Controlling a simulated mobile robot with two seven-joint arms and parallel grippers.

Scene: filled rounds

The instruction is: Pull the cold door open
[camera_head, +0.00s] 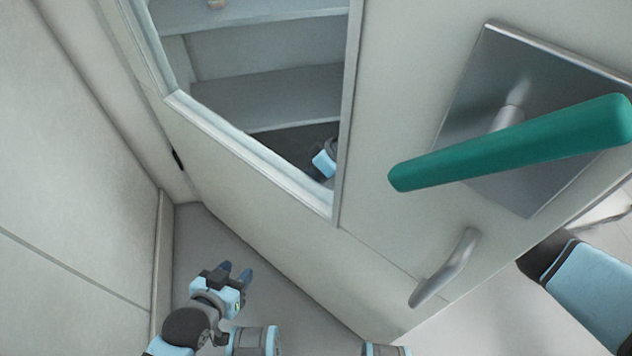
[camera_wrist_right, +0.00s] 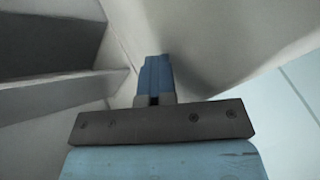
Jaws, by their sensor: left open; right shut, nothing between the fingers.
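The cold door (camera_head: 410,70) is pale grey with a window and fills the middle of the head view. It stands ajar, with a gap along its right edge. A green bar handle (camera_head: 510,145) sits on a metal plate, and a silver pull (camera_head: 447,268) is lower down. My left gripper (camera_head: 236,270) is open and empty, low beside the door and apart from both handles. My right arm passes behind the door's right edge; a blue part shows through the window. In the right wrist view my right gripper (camera_wrist_right: 156,75) is shut and empty, close to a pale surface.
Grey shelves (camera_head: 265,97) show through the window and also at the left of the right wrist view (camera_wrist_right: 50,95). A pale panelled wall (camera_head: 75,150) stands close on the left. Grey floor (camera_head: 200,235) shows below the door.

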